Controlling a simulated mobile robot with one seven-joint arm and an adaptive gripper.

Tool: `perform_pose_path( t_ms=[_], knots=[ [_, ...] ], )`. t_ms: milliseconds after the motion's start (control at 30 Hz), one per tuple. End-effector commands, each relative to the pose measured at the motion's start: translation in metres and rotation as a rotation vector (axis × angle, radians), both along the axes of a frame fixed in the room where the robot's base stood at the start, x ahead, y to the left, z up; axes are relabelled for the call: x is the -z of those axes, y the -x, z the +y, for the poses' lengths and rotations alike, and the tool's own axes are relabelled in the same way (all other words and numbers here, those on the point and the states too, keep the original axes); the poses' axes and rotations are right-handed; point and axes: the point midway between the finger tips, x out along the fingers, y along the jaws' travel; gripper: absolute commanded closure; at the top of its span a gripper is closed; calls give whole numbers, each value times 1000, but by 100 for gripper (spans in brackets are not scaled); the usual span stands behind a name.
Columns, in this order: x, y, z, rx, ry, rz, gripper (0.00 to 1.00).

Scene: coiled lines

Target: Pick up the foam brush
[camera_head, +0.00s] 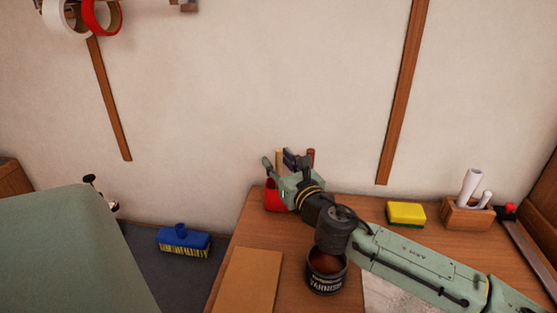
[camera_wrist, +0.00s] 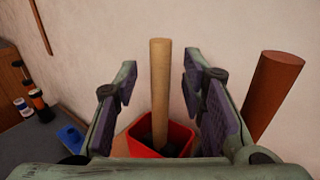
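A light wooden handle (camera_wrist: 160,90), which looks like the foam brush, stands nearly upright in a red cup (camera_wrist: 178,138). Its lower end and head are mostly hidden in the cup. My gripper (camera_wrist: 160,82) is open, with one finger on each side of the handle and gaps on both sides. In the head view my gripper (camera_head: 280,167) is at the red cup (camera_head: 273,196) at the bench's back left, partly hiding it. A thicker red-brown handle (camera_wrist: 272,92) stands to the right, outside the right finger; its lower end is hidden.
A varnish can (camera_head: 326,281) stands below my arm on the wooden bench (camera_head: 285,240). A yellow sponge (camera_head: 405,214) and a wooden holder (camera_head: 467,214) with white rolls sit to the right. A blue brush head (camera_head: 183,241) is low at left. The wall is close behind the cup.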

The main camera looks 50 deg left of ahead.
Motion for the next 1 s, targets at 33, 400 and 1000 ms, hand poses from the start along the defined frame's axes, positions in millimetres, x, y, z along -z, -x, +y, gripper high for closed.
perform_pose_path(
  t_ms=[33,400,1000],
  knots=[
    [0,-1,3,-1,0,1,63],
    [1,-1,4,0,0,0,72],
    [0,-1,4,0,-1,0,100]
  ],
)
